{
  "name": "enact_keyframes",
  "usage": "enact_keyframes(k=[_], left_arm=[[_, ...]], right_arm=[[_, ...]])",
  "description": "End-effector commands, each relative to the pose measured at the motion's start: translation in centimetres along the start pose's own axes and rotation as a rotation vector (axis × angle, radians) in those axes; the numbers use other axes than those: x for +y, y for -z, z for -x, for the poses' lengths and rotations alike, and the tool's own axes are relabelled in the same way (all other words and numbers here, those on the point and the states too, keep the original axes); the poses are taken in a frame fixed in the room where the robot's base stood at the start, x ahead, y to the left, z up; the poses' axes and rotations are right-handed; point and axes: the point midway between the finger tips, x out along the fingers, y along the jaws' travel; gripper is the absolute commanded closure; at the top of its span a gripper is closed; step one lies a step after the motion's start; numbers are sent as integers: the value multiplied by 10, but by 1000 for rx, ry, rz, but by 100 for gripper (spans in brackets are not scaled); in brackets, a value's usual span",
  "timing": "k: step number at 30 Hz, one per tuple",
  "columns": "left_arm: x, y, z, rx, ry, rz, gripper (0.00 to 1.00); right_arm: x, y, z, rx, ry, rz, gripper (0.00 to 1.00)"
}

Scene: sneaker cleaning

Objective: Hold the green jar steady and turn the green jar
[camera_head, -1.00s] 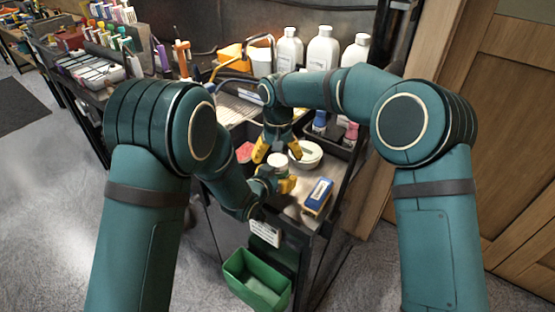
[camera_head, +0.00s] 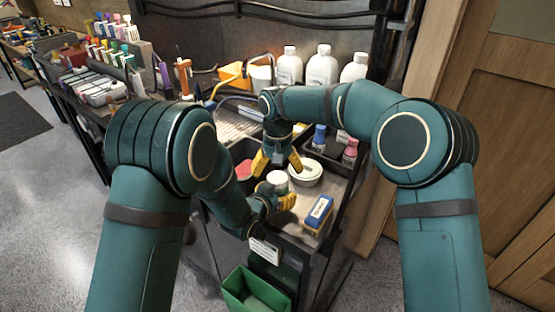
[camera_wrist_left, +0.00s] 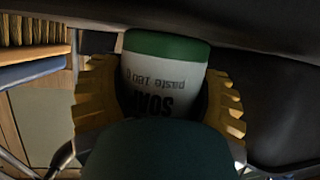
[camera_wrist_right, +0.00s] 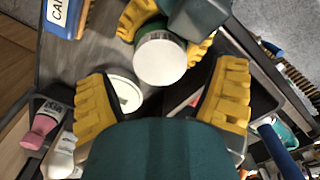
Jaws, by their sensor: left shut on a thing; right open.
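The jar (camera_head: 278,178) is upright and white, with a green band at one end. Printed text on its side (camera_wrist_left: 150,85) reads soap paste and appears upside down in the left wrist view. My left gripper (camera_head: 277,202) is shut around its side, with one yellow finger on each side. The jar's round white top (camera_wrist_right: 160,60) faces my right gripper in the right wrist view. My right gripper (camera_head: 277,161) is open and empty above and just behind the jar; its fingers (camera_wrist_right: 160,88) are spread and apart from it.
Small bottles (camera_head: 349,152) stand in a tray behind. A green bin (camera_head: 256,291) hangs below.

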Motion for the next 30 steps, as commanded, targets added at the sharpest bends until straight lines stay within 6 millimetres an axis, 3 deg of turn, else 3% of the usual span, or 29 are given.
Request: enact_keyframes(k=[6, 17, 19, 24, 27, 28, 30], left_arm=[[0, 0, 0, 0, 0, 0, 100], [0, 0, 0, 0, 0, 0, 100], [0, 0, 0, 0, 0, 0, 100], [0, 0, 0, 0, 0, 0, 100], [0, 0, 0, 0, 0, 0, 100], [0, 0, 0, 0, 0, 0, 100], [0, 0, 0, 0, 0, 0, 100]], right_arm=[[0, 0, -23, -1, 0, -1, 15], [0, 0, -28, 0, 1, -1, 15], [0, 0, -28, 0, 1, -1, 33], [0, 0, -28, 0, 1, -1, 89], [0, 0, -27, 0, 1, -1, 89], [0, 0, -27, 0, 1, -1, 40], [0, 0, -27, 1, 1, -1, 16]])
